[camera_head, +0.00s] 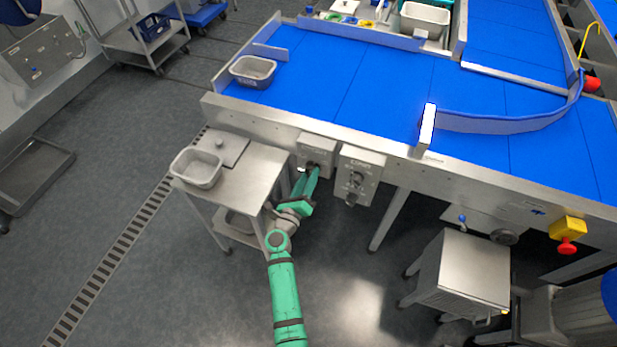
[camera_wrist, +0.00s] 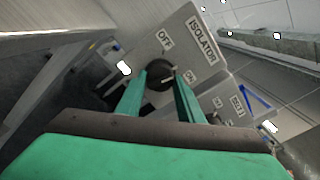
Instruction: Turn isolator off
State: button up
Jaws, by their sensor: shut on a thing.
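The isolator box (camera_wrist: 198,50) is a grey panel lettered ISOLATOR, with OFF and ON labels around a dark round knob (camera_wrist: 159,76). In the head view the isolator box (camera_head: 318,150) is fixed to the front side of the conveyor, and my arm partly covers its knob. My gripper (camera_wrist: 160,82) has its two green fingers on either side of the knob, shut on it. A light mark on the knob points toward the ON label. In the head view my gripper (camera_head: 312,172) reaches up to the box from below.
A second grey control box (camera_head: 360,172) with knobs hangs just right of the isolator. A steel table (camera_head: 245,185) with a metal tub (camera_head: 196,168) stands close on the left. The blue conveyor (camera_head: 370,85) runs above. Open floor lies below.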

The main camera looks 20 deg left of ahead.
jog(key=n, duration=1.1)
jog(key=shift+r, duration=0.1)
jog(key=shift+n, duration=0.3)
dwell(0.3)
jog(key=o, duration=1.1)
jog(key=shift+c, duration=0.2)
jog(key=shift+s, duration=0.1)
jog(key=s, duration=1)
jog(key=shift+s+a, duration=0.15)
jog(key=shift+s, duration=0.2)
